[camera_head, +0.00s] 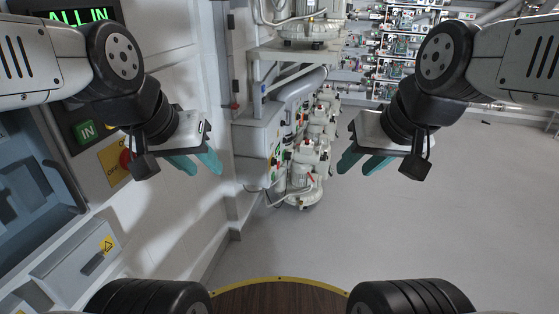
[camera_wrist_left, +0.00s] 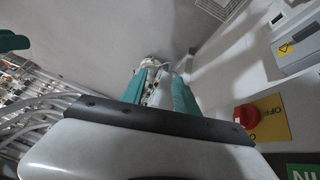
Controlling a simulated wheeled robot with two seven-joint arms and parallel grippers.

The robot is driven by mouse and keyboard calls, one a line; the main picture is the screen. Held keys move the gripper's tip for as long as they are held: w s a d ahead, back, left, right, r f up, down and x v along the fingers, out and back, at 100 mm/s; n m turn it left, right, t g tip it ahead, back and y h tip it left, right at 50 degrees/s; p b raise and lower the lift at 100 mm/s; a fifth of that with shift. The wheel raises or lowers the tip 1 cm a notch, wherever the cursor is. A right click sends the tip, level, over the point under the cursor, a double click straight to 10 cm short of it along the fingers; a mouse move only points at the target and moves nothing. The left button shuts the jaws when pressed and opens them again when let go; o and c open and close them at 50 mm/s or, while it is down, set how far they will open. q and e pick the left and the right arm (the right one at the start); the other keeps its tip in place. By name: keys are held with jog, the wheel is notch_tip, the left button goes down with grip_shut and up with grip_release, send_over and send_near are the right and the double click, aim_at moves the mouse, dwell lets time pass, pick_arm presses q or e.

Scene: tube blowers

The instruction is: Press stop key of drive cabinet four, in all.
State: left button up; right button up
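Grey drive cabinets (camera_head: 258,140) stand in a row along the wall in the middle of the head view, with small red and green keys (camera_head: 276,160) on the nearest face. No number is readable, so I cannot tell which is cabinet four. My left gripper (camera_head: 204,172) hangs in the air left of them, teal fingers apart and empty; its fingers also show in the left wrist view (camera_wrist_left: 160,92). My right gripper (camera_head: 354,171) is in the air to their right, fingers apart and empty. Neither gripper visibly touches anything.
On the left wall are a green ALL IN display (camera_head: 85,17), a green IN sign (camera_head: 86,132), and a red button (camera_head: 126,160) on a yellow plate, also in the left wrist view (camera_wrist_left: 246,116). A grey box (camera_head: 80,255) lies below. Floor (camera_head: 430,210) at right is clear.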

pick_arm(q)
jog(key=shift+w, duration=0.15)
grip_shut()
dwell(1.6)
